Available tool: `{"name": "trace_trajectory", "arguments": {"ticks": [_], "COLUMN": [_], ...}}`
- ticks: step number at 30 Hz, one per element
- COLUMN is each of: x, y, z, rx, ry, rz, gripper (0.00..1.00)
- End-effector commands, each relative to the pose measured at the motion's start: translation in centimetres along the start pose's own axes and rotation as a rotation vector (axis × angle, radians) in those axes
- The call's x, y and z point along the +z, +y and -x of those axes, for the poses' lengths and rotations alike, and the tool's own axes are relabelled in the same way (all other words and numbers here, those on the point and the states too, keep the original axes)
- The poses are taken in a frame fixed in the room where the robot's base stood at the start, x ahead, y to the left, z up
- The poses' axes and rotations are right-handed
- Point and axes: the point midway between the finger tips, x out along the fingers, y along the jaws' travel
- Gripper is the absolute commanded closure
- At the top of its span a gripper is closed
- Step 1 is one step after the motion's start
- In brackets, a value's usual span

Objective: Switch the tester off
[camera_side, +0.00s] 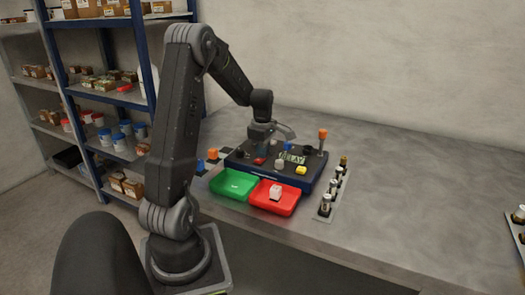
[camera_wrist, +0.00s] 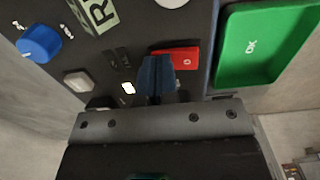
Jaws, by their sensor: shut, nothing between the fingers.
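The tester (camera_side: 322,176) is a dark blue box with a dark top panel on the bench; its display (camera_side: 291,158) shows text, only partly readable. A red rocker switch (camera_wrist: 168,50) marked 0 sits on its panel beside the green tray; in the side view it shows as a small red patch (camera_side: 259,161). My gripper (camera_wrist: 156,68) is shut and empty, pointing down at the panel. Its blue fingertips overlap the left part of the switch in the wrist view. I cannot tell whether they touch it. A small bright white rectangle (camera_wrist: 128,88) is left of the fingers.
The panel also carries a blue knob (camera_wrist: 38,42), a pale button (camera_wrist: 77,80), a yellow button (camera_side: 301,170) and an orange-topped lever (camera_side: 322,136). In front are a green tray (camera_side: 222,188) and a red tray (camera_side: 290,208) holding a white block (camera_side: 276,192).

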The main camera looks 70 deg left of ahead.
Motion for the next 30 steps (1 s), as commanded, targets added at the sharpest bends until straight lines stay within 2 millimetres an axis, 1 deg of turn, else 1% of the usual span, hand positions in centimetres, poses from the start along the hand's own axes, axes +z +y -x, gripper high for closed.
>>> {"name": "trace_trajectory", "arguments": {"ticks": [10, 20, 30], "x": [0.0, 0.0, 0.0], "y": [-0.3, -1.6, -1.5], "z": [-0.2, 0.4, 0.6], "rx": [-0.006, -0.006, -0.004], "ry": [0.0, 0.0, 0.0], "rz": [-0.001, -0.001, 0.0], "gripper": [1.0, 1.0, 1.0]}}
